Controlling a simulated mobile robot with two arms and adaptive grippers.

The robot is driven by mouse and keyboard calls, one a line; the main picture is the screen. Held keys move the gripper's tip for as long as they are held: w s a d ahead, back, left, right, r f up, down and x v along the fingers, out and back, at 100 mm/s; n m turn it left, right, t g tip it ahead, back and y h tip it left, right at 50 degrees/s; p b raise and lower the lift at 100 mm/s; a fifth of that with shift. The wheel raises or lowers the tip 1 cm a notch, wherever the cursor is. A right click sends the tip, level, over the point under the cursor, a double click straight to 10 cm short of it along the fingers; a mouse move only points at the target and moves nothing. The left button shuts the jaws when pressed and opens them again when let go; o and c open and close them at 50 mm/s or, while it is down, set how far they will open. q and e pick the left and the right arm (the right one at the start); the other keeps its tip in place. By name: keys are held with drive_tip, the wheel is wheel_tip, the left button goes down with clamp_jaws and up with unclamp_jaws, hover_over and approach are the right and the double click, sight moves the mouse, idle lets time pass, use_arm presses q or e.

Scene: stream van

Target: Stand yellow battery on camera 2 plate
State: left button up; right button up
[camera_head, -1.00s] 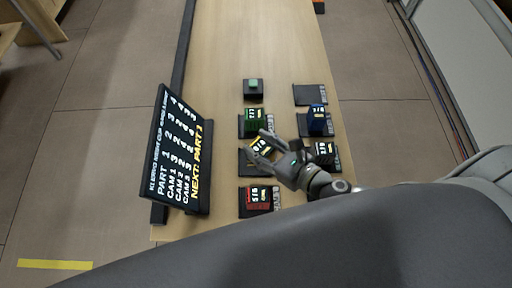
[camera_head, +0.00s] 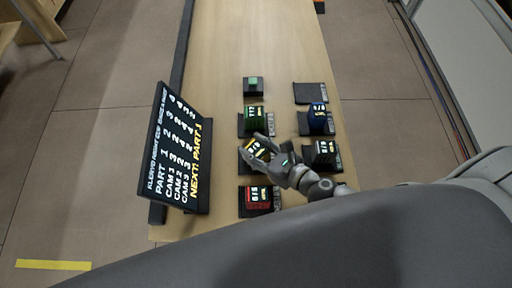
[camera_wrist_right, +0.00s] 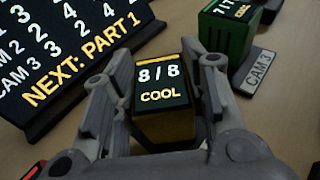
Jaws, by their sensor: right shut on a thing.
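The yellow battery (camera_head: 252,153) is between the fingers of my right gripper (camera_head: 256,150), which is shut on it. In the right wrist view the yellow battery (camera_wrist_right: 162,97) shows a dark top reading 8/8 COOL. It looks about upright. A dark plate (camera_head: 243,170) in the middle of the left row lies under or just beside it; the hand hides much of this plate and its label. I cannot tell whether the battery touches the plate. My left gripper is not in view.
A green battery (camera_head: 254,116) stands behind, on the plate labelled CAM 3 (camera_wrist_right: 258,72). A red battery (camera_head: 258,197) stands in front. Blue (camera_head: 318,115) and dark (camera_head: 324,152) batteries stand at right. A sign board (camera_head: 180,150) stands left. The far table (camera_head: 250,40) is clear.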

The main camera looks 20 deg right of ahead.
drive_tip(key=o, duration=1.2)
drive_tip(key=shift+r+p, duration=0.2)
drive_tip(key=shift+p, duration=0.1)
drive_tip(key=shift+s+d+f, duration=0.15)
drive_tip(key=shift+s, duration=0.15)
drive_tip(key=b+v, duration=0.4)
drive_tip(key=v, duration=0.4)
drive_tip(key=shift+s, duration=0.1)
drive_tip(key=b+v, duration=0.2)
drive_tip(key=v, duration=0.1)
drive_tip(key=shift+d, duration=0.15)
